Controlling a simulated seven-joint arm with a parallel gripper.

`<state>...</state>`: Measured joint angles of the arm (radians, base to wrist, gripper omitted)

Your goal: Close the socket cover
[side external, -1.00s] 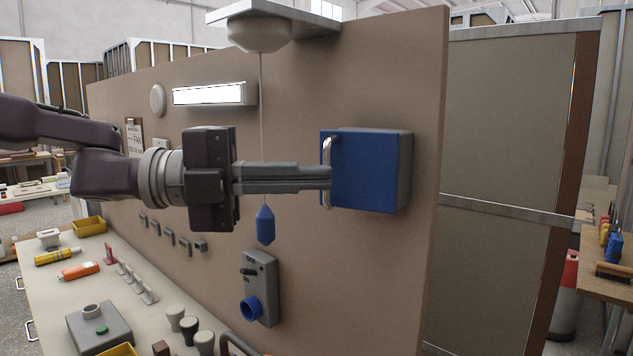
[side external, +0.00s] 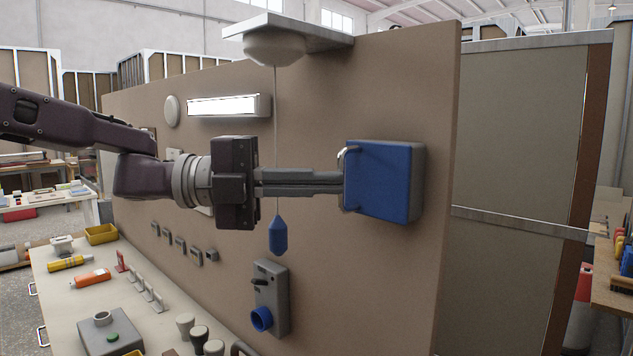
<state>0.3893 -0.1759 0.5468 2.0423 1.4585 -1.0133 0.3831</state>
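A grey unit with a round blue part (side external: 262,319) on its lower front is mounted on the brown wall panel; it may be the socket, and I cannot tell whether that blue part is a cover. Above and to its right is a blue-fronted box (side external: 383,182) with a curved metal handle (side external: 346,153) at its left edge. My gripper (side external: 340,184) is level, its fingertips at the handle and hiding its middle. The fingers look close together, seen from the side; whether they are clamped on the handle is unclear.
A blue pull weight (side external: 278,236) hangs on a cord below my gripper. A lit lamp (side external: 222,106) and a ceiling fitting (side external: 274,48) are above. The counter (side external: 66,289) at lower left holds bottles, a grey box and knobs. Wall right of the blue box is bare.

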